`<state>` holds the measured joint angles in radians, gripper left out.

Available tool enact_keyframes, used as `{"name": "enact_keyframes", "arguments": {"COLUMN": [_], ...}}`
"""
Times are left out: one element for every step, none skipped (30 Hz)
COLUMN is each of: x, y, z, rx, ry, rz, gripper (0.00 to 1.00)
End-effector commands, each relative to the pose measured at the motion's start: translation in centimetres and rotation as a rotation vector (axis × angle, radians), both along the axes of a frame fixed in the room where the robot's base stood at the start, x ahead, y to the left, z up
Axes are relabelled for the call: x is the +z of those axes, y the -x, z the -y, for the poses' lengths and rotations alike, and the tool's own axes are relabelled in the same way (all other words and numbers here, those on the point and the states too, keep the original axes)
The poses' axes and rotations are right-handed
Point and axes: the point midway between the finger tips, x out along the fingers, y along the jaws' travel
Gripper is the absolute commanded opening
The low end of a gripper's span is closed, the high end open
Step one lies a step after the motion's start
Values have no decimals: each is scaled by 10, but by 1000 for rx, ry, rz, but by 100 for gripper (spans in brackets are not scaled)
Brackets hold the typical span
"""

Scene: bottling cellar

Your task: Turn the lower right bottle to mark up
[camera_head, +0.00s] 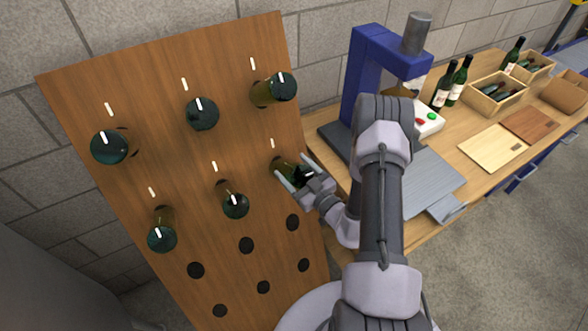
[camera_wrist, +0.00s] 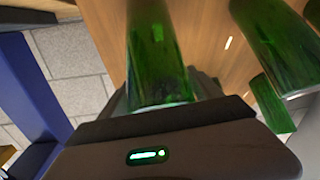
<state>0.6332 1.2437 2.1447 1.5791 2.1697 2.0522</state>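The lower right bottle (camera_head: 281,167) is dark green and sticks out of the wooden rack (camera_head: 190,165) at the right end of the lower row. My gripper (camera_head: 295,171) reaches in from the right, with a finger on each side of this bottle. I cannot tell whether the fingers touch it. In the wrist view, the green bottle (camera_wrist: 155,55) runs straight down into the gripper. A pale streak shows on its side, either a mark or a reflection. The bottle's end face and its mark are mostly hidden by the gripper. A white line (camera_head: 272,143) is on the rack above it.
Other bottles in the rack include the lower middle one (camera_head: 235,206), lower left (camera_head: 162,239) and upper right (camera_head: 282,87), all with pale end marks. Empty holes lie below. A workbench (camera_head: 462,133) with a blue press (camera_head: 362,60) stands close on the right.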

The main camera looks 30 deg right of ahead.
Motion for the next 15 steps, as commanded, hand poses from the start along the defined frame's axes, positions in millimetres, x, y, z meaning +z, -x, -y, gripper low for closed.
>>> {"name": "enact_keyframes", "arguments": {"x": [0, 0, 0, 0, 0, 0, 0, 0, 0, 0, 0, 0, 0, 0, 1], "y": [0, 0, 0, 0, 0, 0, 0, 0, 0, 0, 0, 0, 0, 0, 1], "z": [0, 0, 0, 0, 0, 0, 0, 0, 0, 0, 0, 0, 0, 0, -1], "rx": [0, 0, 0, 0, 0, 0, 0, 0, 1, 2, 4, 8, 12, 16, 24], "ry": [0, 0, 0, 0, 0, 0, 0, 0, 1, 2, 5, 9, 14, 20, 30], "rz": [0, 0, 0, 0, 0, 0, 0, 0, 0, 0, 0, 0, 0, 1, 1], "gripper": [61, 56, 48, 42, 36, 28, 25, 25, 25, 25, 25, 25, 25, 25, 25]}}
